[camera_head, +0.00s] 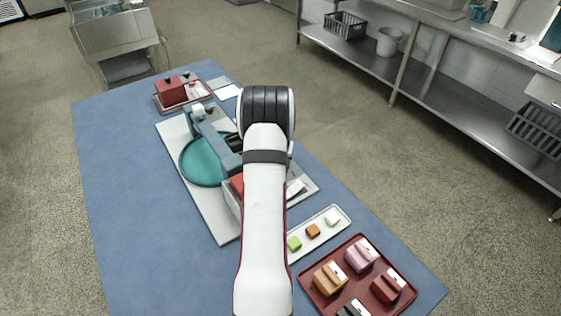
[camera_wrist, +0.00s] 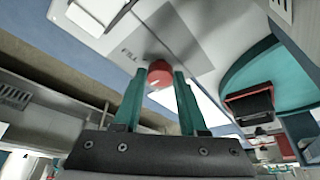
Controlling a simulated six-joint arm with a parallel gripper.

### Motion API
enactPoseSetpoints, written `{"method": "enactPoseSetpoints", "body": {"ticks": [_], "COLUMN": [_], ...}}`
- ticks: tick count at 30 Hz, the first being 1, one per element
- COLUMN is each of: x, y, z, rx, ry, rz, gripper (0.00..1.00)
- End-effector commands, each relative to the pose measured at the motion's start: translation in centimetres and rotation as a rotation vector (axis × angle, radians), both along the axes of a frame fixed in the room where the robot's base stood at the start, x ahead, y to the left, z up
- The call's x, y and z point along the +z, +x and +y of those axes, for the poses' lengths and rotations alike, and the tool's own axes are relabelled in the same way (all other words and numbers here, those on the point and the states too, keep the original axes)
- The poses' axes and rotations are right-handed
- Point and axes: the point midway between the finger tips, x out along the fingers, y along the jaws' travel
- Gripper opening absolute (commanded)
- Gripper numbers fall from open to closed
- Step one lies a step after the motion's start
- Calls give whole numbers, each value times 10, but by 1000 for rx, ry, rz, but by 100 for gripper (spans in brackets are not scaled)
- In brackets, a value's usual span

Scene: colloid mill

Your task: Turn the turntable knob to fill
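In the wrist view a small red knob (camera_wrist: 160,74) sits on a grey panel by the printed word FILL (camera_wrist: 130,53). My gripper (camera_wrist: 164,73) has two teal fingers, apart, with their tips on either side of the knob. A thin gap shows at the right finger; I cannot tell whether the left one touches. In the head view the teal turntable disc (camera_head: 200,165) lies on a pale base plate (camera_head: 226,225). My arm hides my gripper and the knob there.
A red tray (camera_head: 312,284) with several coloured blocks and a white tray (camera_head: 333,220) with small pieces lie at the front right of the blue table (camera_head: 120,190). A red box (camera_head: 170,90) stands at the far end. The left side of the table is clear.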

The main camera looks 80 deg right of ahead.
Motion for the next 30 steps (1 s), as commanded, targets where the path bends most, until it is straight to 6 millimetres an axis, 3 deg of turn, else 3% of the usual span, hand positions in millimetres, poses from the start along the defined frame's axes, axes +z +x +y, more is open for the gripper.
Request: {"method": "enactPoseSetpoints", "body": {"ticks": [1,5,6,16,30], "x": [0,0,0,0,0], "y": [0,1,1,2,5], "z": [0,0,0,0,-1], "rx": [0,0,1,-46,-353], "ry": [0,0,0,0,-1], "rz": [0,-1,-1,1,0], "gripper": [25,1,0,0,0]}}
